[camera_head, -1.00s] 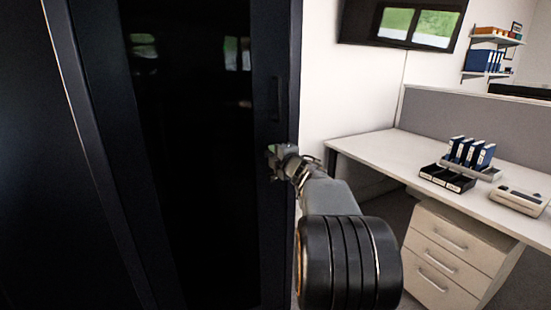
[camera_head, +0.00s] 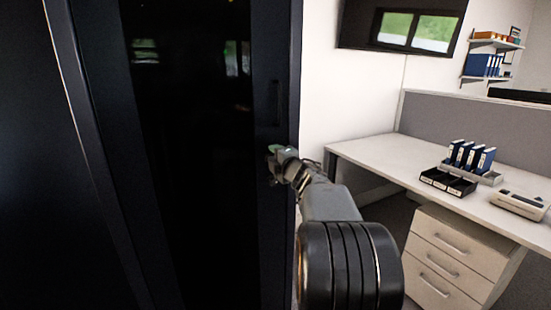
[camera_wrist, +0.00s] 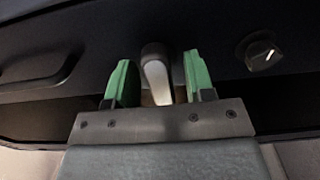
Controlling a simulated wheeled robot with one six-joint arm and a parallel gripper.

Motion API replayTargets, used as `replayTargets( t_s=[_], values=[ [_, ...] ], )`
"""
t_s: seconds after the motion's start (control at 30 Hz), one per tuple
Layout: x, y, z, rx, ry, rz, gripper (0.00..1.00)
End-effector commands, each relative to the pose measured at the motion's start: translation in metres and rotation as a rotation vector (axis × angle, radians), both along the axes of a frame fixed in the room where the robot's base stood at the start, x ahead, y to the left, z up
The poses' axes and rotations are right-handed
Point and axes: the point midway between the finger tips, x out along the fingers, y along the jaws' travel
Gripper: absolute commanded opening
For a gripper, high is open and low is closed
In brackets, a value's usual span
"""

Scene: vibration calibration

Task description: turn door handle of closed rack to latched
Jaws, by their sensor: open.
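The dark rack door (camera_head: 195,190) fills the left half of the head view and looks closed in its frame. My gripper (camera_head: 275,153) is at the door's right edge. In the wrist view my gripper (camera_wrist: 160,85) is open, with one green finger on each side of the grey door handle (camera_wrist: 155,78). Gaps show between the handle and both fingers. The handle's lever runs along the gap between the fingers. In the head view my gripper hides the handle.
A round knob (camera_wrist: 261,54) with a white mark sits right of the handle in the wrist view. A white desk (camera_head: 385,150) with binders (camera_head: 470,155) and a drawer unit (camera_head: 450,255) stand to the right of the rack.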

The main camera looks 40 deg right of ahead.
Motion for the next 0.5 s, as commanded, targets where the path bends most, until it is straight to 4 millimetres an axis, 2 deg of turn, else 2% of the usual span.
replayTargets(
  t_s=[0.17, 0.27, 0.5],
  values=[
    [-0.002, 0.000, 0.000, 0.001, 0.000, -0.001, 0.49],
    [-0.011, 0.001, 0.001, 0.001, 0.000, -0.003, 0.49],
    [-0.056, 0.007, 0.002, 0.000, 0.000, -0.004, 0.49]
  ],
)
